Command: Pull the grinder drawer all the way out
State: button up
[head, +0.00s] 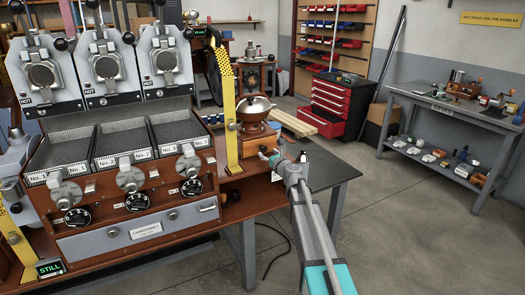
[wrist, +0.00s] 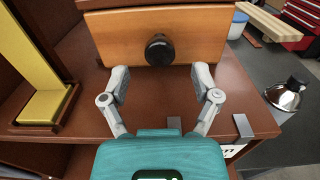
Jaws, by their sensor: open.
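The grinder (head: 254,130) is a wooden box with a steel bowl on top, standing at the right end of the roaster bench. In the wrist view, the grinder drawer (wrist: 110,38) shows a flat orange-brown wooden front with a round black knob (wrist: 160,50). My gripper (wrist: 161,76) is open and empty, with one finger on each side below the knob, apart from it. In the head view, my gripper (head: 279,161) is close to the grinder's front right. How far the drawer stands out is not clear, and the grinder's lower front is partly hidden by my gripper.
A yellow post (wrist: 30,60) stands left of the grinder; it also shows in the head view (head: 229,130). A steel bottle with a black cap (wrist: 287,96) stands to the right. A small metal plate (wrist: 243,126) is at the bench edge. Open floor (head: 370,220) lies right of the bench.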

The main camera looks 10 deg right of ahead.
aim_at(264, 150)
jog(key=shift+x, duration=2)
grip_shut()
